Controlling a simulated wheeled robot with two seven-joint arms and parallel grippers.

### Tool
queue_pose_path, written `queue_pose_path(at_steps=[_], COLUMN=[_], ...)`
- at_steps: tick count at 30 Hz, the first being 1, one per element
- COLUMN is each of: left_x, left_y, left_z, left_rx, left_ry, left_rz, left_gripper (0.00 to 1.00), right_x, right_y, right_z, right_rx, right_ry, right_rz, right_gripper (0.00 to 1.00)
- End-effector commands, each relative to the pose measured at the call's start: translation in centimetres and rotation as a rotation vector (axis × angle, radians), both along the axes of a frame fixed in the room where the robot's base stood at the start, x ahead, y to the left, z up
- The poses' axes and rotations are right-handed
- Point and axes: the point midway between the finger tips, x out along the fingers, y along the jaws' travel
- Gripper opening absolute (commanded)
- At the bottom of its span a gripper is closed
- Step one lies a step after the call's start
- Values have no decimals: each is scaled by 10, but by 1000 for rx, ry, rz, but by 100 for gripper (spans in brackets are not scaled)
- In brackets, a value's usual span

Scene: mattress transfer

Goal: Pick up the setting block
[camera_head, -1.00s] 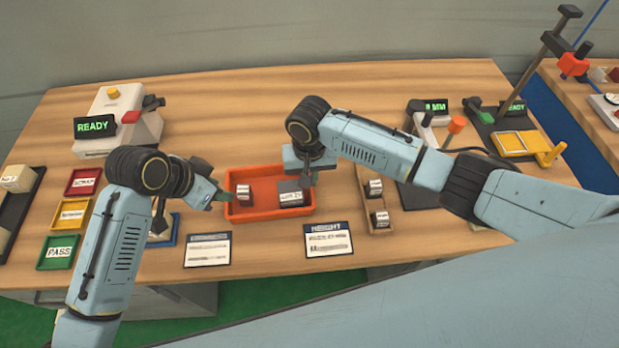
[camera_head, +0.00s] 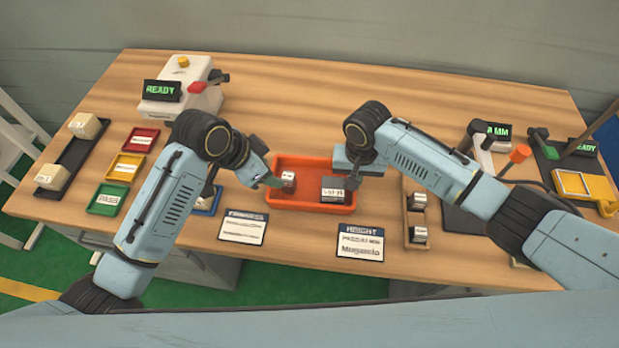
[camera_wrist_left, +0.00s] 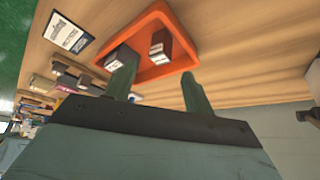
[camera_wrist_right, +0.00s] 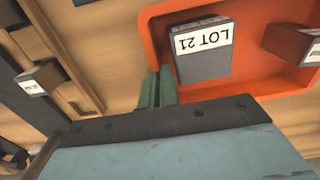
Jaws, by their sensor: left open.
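An orange tray (camera_head: 312,204) holds a small dark block with a pale label (camera_head: 288,179) at its left and a larger grey block marked LOT 21 (camera_head: 333,190) at its right. None is visibly labelled as the setting block. My left gripper (camera_head: 274,181) is open at the tray's left end, close beside the small block. In the left wrist view its fingers (camera_wrist_left: 158,88) are spread and empty, with the small block (camera_wrist_left: 160,43) beyond them. My right gripper (camera_wrist_right: 157,88) is shut and empty beside the LOT 21 block (camera_wrist_right: 203,55), near the tray's right wall.
Two placards (camera_head: 242,227) (camera_head: 361,243) lie in front. Red, yellow and green trays (camera_head: 107,200) are at the left. Devices with READY displays stand at the back left and right. Bare wood lies behind the tray.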

Motion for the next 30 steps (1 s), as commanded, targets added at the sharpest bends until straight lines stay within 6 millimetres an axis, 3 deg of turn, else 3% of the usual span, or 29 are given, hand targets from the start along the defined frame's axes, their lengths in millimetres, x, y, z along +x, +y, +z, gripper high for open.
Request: queue_pose_path(at_steps=[9,15,19,30], left_x=[22,33,35,35], left_y=[-38,-42,-42,-41], left_z=[6,16,18,-39], left_rx=[268,427,475,482], left_ry=[30,64,80,87], left_rz=[-469,-704,-773,-787], left_gripper=[53,53,53,53], right_x=[0,0,0,0], right_y=[0,0,0,0], right_z=[1,1,1,1], right_rx=[1,1,1,1], right_ry=[-1,-1,-1,-1], right_rz=[1,0,0,0], right_gripper=[0,0,0,0])
